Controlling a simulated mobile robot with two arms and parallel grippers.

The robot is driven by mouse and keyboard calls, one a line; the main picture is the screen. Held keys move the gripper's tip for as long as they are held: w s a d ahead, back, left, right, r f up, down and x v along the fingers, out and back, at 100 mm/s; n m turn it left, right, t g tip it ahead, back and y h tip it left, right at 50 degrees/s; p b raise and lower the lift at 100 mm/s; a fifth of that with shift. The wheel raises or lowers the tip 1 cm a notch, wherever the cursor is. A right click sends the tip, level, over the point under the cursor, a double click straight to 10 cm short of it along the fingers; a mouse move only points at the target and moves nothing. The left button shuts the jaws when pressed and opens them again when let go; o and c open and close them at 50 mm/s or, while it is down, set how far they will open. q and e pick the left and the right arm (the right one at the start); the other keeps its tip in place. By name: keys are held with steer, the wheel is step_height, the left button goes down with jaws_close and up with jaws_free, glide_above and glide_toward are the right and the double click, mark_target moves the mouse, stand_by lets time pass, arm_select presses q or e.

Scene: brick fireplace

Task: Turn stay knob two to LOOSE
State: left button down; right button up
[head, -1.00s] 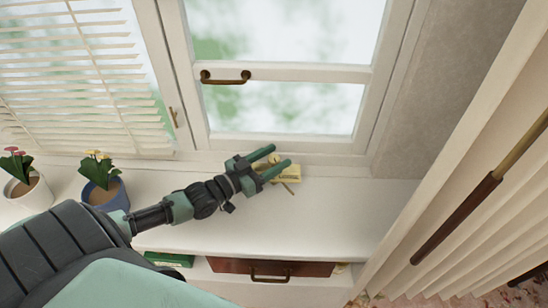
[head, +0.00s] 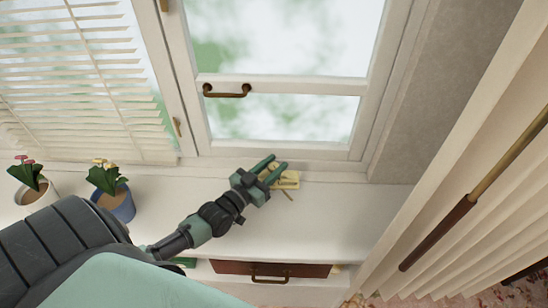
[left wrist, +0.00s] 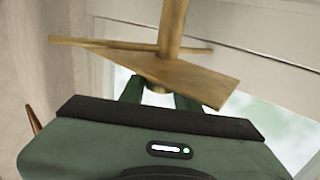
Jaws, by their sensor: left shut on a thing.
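A brass window stay fitting (head: 287,180) sits on the white sill at the foot of the window. My left gripper (head: 277,162), with green fingers, reaches it from the front left and is shut on a small brass knob. The left wrist view shows the fitting close up as a flat brass plate (left wrist: 205,78) with a post (left wrist: 173,28) and a thin bar. A round brass part (left wrist: 154,88) shows between the green fingers. Most of the knob is hidden by the fingers, and I cannot read its setting. My right gripper is out of view.
A window with a bronze handle (head: 227,90) stands behind the sill. Potted flowers in a blue pot (head: 121,205) and a white pot (head: 38,190) stand at left. A brown drawer (head: 272,268) is below. Pleated curtains (head: 450,190) hang at right. The sill right of the fitting is clear.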

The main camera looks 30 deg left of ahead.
arm_select(q)
steer(key=n+y+p, duration=0.2)
steer(key=y, duration=0.1)
steer(key=shift+r+y+p, duration=0.25)
steer(key=shift+y+p, duration=0.05)
steer(key=shift+p, duration=0.1)
steer(key=shift+f+n+g+y+p, duration=0.1)
steer(key=shift+n+g+y+p, duration=0.25)
steer(key=shift+n+y, duration=0.55)
steer(key=shift+f+n+g+y+p, duration=0.15)
steer(key=shift+n+y+p, duration=0.45)
steer(key=shift+y, duration=0.5)
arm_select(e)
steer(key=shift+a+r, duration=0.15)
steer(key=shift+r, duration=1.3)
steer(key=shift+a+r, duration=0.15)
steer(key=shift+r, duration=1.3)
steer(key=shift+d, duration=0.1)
arm_select(q)
steer(key=c, duration=1)
jaws_free()
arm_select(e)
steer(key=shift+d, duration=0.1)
arm_select(q)
steer(key=shift+s, duration=0.1)
